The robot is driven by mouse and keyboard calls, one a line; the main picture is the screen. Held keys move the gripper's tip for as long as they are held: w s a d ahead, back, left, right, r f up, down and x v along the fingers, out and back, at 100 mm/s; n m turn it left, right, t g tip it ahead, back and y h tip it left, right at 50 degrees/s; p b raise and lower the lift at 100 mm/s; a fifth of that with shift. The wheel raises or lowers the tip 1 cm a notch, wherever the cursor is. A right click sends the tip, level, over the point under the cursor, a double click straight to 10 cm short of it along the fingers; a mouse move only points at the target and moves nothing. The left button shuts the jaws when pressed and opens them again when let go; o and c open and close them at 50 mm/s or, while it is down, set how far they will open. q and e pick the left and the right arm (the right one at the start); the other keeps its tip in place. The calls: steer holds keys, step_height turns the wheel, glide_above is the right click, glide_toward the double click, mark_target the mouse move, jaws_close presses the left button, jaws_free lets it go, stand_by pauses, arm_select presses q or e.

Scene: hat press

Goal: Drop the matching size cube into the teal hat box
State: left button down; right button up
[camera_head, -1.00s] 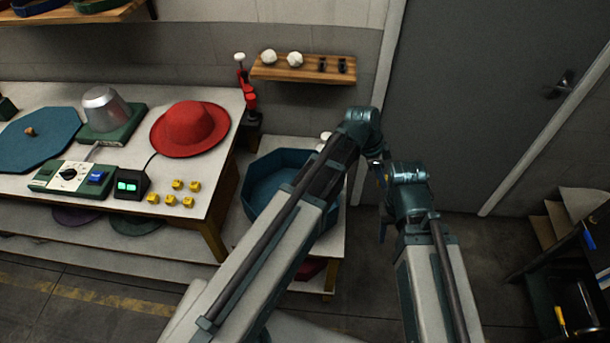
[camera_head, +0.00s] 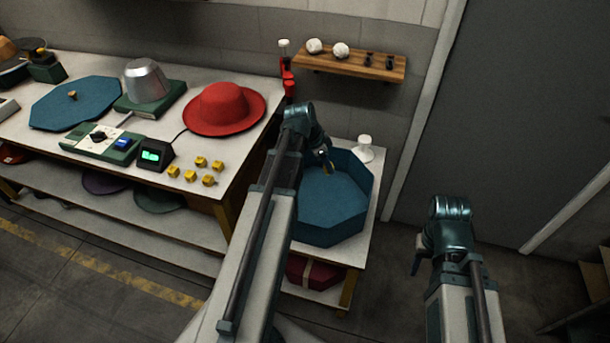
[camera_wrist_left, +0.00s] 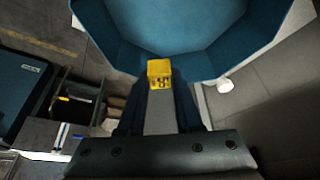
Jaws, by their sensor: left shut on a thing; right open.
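The teal hat box (camera_head: 345,205) is an open octagonal tray on the small side table, with its inside visible. My left gripper (camera_head: 325,165) is over the box's left far part, shut on a yellow cube (camera_wrist_left: 159,69). In the left wrist view the cube sits between the fingertips (camera_wrist_left: 160,82), with marks on one face, and the box (camera_wrist_left: 205,40) lies beyond it. I cannot tell the cube's exact height above the box floor. Several other yellow cubes (camera_head: 190,175) lie on the workbench. My right gripper (camera_head: 415,263) is open and empty, right of the side table.
The workbench (camera_head: 245,145) carries a red hat (camera_head: 225,109), a metal hat form (camera_head: 146,82), a teal octagonal lid (camera_head: 75,105) and a small green display (camera_head: 154,155). A white knobbed object (camera_head: 365,149) stands behind the box. A wooden shelf (camera_head: 370,67) hangs above.

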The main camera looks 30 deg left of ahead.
arm_select(q)
steer(key=s+a+f+n+b, duration=0.1)
steer(key=s+a+f, duration=0.1)
steer(key=a, duration=0.5)
steer(key=shift+f+n+t, duration=0.2)
steer(key=shift+n+t, duration=0.1)
arm_select(e)
step_height(320, 180, down, 2)
steer(key=shift+f, duration=0.2)
arm_select(q)
steer(key=shift+d+f+y+b, duration=0.1)
steer(key=shift+f+y+b, duration=0.05)
steer(key=shift+y+b, duration=0.2)
arm_select(e)
steer(key=shift+f, duration=0.2)
arm_select(q)
step_height(320, 180, down, 19)
steer(key=b, duration=1.9)
steer(key=shift+f, duration=0.1)
arm_select(e)
step_height(320, 180, down, 19)
steer(key=shift+s+f, duration=0.1)
arm_select(q)
steer(key=shift+w, duration=0.1)
